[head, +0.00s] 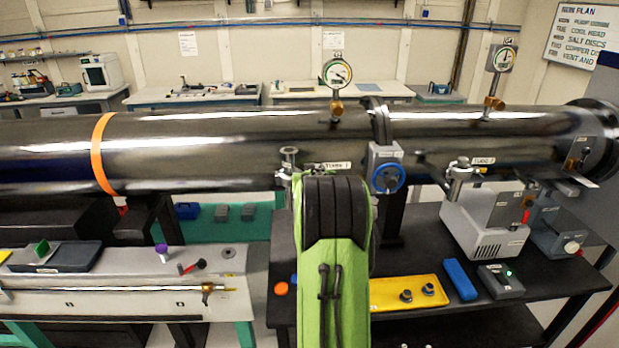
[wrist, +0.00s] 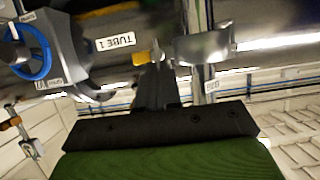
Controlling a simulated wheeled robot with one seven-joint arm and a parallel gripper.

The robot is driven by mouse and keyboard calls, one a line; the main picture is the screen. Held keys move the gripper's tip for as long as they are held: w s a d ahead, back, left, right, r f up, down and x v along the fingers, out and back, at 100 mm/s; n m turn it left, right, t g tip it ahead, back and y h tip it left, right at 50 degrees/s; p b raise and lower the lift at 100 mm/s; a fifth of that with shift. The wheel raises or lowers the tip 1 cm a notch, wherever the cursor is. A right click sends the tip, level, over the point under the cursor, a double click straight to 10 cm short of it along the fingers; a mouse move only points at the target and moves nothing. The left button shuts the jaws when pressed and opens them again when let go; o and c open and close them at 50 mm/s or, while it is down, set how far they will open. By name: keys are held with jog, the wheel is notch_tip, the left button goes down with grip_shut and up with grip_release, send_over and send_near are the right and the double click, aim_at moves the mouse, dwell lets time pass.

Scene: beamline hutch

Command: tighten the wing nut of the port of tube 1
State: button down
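The port of tube 1 (head: 288,160) is a silver flanged fitting under the dark tube, left of the "TUBE 1" label (head: 326,166). In the wrist view its silver clamp (wrist: 202,46) is up close, right of the label. A small brass-yellow piece (wrist: 146,57), perhaps the wing nut, lies between label and clamp. My gripper (wrist: 154,75) has its dark fingers close together, with their tips at or just below this piece. I cannot tell whether they grip it. In the head view my green arm hides the gripper and the lower part of the port.
A blue handwheel valve (head: 387,178) is right of the port. A second clamped port (head: 461,172) sits under tube 2. Gauges (head: 337,73) rise above the tubes. Below, a black bench (head: 428,225) carries a yellow tray (head: 388,292) and a grey pump (head: 484,222).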

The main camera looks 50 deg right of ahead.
jog(key=shift+d+f+b, duration=0.1)
jog(key=shift+b, duration=0.25)
jog(key=shift+s+d+f+m+t+b, duration=0.25)
jog(key=shift+f+m+t+b, duration=0.45)
jog(key=shift+m+t+b, duration=1.85)
jog(key=shift+s+d+f+m+t+b, duration=0.25)
jog(key=shift+f+m+b, duration=0.65)
jog(key=shift+m, duration=3.4)
jog(key=shift+s+d+f+m+t+b, duration=0.2)
jog(key=shift+f+m+t+b, duration=0.3)
jog(key=shift+m+t+b, duration=2.1)
jog(key=shift+m+g+p, duration=0.6)
jog(key=shift+m+g, duration=0.35)
jog(key=shift+g, duration=0.15)
jog(key=c, duration=1.6)
grip_release()
jog(key=shift+s+a+r, duration=0.1)
